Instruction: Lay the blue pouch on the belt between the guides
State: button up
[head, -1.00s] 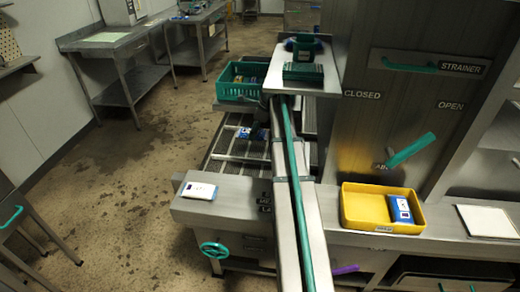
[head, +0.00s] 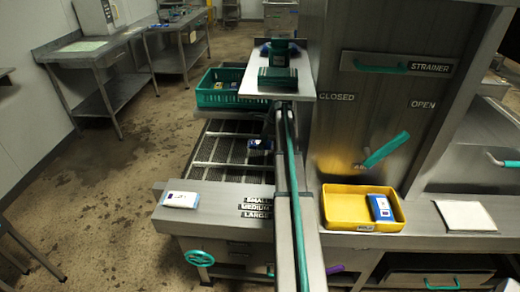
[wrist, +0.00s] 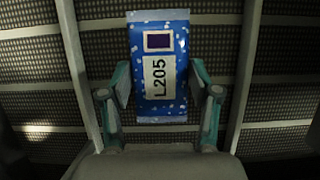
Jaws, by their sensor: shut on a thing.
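The blue pouch (wrist: 158,65), marked L205 with a dark square above the label, is held between the teal fingers of my gripper (wrist: 160,88) in the wrist view. Its long side points away from the palm. The mesh belt (wrist: 215,60) lies behind it, and a long metal guide (wrist: 75,65) runs on the left with another (wrist: 246,70) on the right. The pouch appears between them; its height above the belt is hard to judge. In the head view the pouch (head: 260,144) shows small over the belt (head: 225,150), and the gripper is mostly hidden.
A yellow tray (head: 345,226) holding another blue pouch (head: 381,207) sits on the right counter. A white pouch (head: 181,199) lies on the ledge before the belt, left of the size labels. A teal crate (head: 216,97) stands at the belt's far end.

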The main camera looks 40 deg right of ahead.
aim_at(268, 143)
jog(key=shift+f, duration=2.05)
jog(key=shift+f, duration=0.1)
jog(key=o, duration=1.3)
jog(key=shift+v, duration=3.9)
